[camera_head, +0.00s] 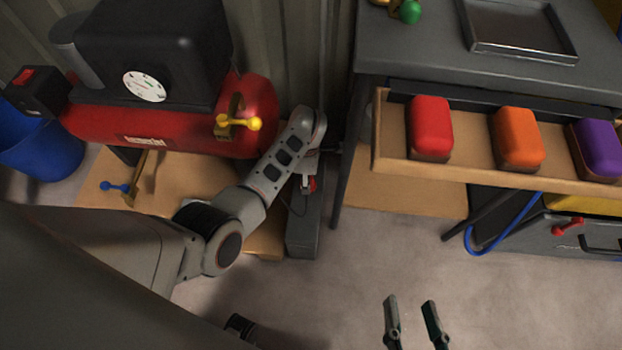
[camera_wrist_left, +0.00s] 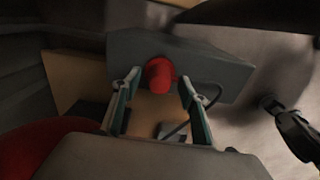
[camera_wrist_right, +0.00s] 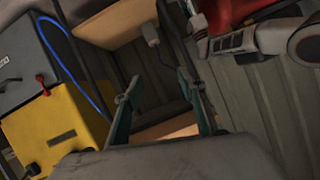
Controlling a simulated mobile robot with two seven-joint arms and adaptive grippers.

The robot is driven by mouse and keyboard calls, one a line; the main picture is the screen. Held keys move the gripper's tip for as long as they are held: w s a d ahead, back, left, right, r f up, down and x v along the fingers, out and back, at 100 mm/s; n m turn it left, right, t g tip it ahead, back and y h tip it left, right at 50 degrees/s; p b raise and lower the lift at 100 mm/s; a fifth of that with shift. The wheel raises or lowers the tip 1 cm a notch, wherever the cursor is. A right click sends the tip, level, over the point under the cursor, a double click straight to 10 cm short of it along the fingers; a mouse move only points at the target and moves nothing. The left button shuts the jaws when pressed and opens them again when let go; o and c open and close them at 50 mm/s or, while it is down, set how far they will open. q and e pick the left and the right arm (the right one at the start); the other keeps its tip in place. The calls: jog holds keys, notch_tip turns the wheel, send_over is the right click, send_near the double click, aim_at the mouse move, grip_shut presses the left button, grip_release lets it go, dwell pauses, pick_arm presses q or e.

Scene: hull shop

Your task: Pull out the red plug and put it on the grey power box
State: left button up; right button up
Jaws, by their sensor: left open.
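The red plug (camera_wrist_left: 158,73) shows in the left wrist view against a long grey box (camera_wrist_left: 220,62), which looks like the grey power box. A dark cable curves beside it. In the head view a bit of the plug (camera_head: 312,184) shows at the grey box (camera_head: 303,235), partly covered by my left arm. My left gripper (camera_wrist_left: 160,84) is open, with one finger on each side of the plug; I cannot tell whether they touch it. My right gripper (camera_head: 411,302) is open and empty above the bare floor; it also shows in the right wrist view (camera_wrist_right: 160,96).
A red compressor (camera_head: 180,125) stands left of the grey box. A table leg (camera_head: 346,190) stands close on its right. An open drawer (camera_head: 465,165) with red, orange and purple blocks juts out at right. The floor in front is clear.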

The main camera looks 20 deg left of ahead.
pick_arm(q)
jog(key=shift+s+f, duration=0.1)
jog(key=shift+f, duration=0.6)
pick_arm(e)
jog(key=shift+s+a+f+m, duration=0.25)
jog(key=shift+a+m, duration=0.15)
jog(key=shift+a, duration=0.05)
pick_arm(q)
jog(key=shift+r, duration=0.1)
pick_arm(e)
jog(key=shift+a+r, duration=0.1)
dwell(0.3)
pick_arm(q)
grip_shut()
pick_arm(e)
jog(key=shift+r, duration=0.1)
pick_arm(q)
jog(key=shift+r, duration=0.1)
pick_arm(e)
jog(key=shift+r, duration=0.1)
